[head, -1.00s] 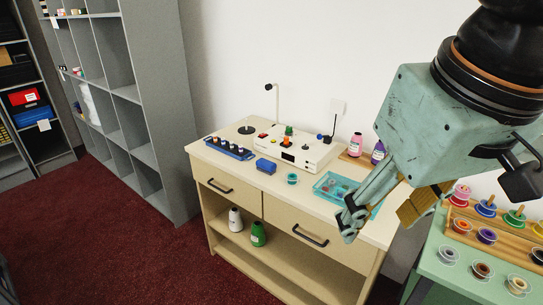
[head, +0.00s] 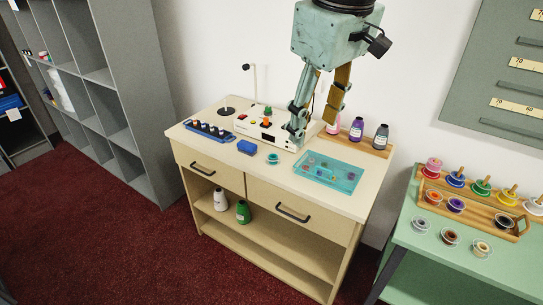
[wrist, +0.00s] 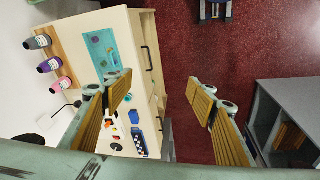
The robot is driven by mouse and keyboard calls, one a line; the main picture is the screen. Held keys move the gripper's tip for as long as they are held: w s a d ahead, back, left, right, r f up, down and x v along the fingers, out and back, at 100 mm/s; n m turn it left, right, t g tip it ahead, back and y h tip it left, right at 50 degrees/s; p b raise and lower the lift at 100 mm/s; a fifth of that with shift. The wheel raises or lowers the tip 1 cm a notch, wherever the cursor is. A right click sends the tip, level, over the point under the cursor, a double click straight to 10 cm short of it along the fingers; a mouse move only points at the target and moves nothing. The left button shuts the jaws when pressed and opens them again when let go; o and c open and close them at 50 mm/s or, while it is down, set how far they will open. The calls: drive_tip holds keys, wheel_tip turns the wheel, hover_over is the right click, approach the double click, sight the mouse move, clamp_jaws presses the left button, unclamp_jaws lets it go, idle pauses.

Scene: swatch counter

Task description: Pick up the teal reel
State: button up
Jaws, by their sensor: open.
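The teal reel (head: 273,158) sits on the cream counter top between the blue block (head: 247,147) and the teal tray (head: 330,172) in the head view. In the wrist view a small teal round thing, likely the reel (wrist: 128,97), lies beside the left finger. My gripper (head: 314,128) points down, open and empty, above the back of the counter near the right end of the white machine. It is apart from the reel, which lies in front and to the left of it in the head view.
The white machine (head: 270,130) with knobs stands behind the reel. A blue rack (head: 208,132) is to the left. Several bottles (head: 357,129) stand on a wooden strip at the back right. A green table (head: 420,255) with colored spools is at the right.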

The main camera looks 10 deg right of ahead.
drive_tip(key=w+f+n+p, duration=0.2)
drive_tip(key=w+n, duration=0.1)
drive_tip(key=w, duration=0.8)
drive_tip(key=n+g+p, duration=0.3)
drive_tip(key=n+p, duration=0.5)
hover_over(273, 156)
drive_tip(key=s, duration=0.1)
wheel_tip(273, 156, down, 21)
drive_tip(key=shift+a+r, duration=0.15)
drive_tip(key=shift+a, duration=0.15)
drive_tip(key=shift+s, duration=0.1)
drive_tip(key=shift+f+b, duration=0.45)
drive_tip(key=shift+f, duration=3.85)
drive_tip(key=shift+f, duration=0.1)
drive_tip(key=shift+d+f, duration=0.2)
drive_tip(key=shift+f, duration=2.35)
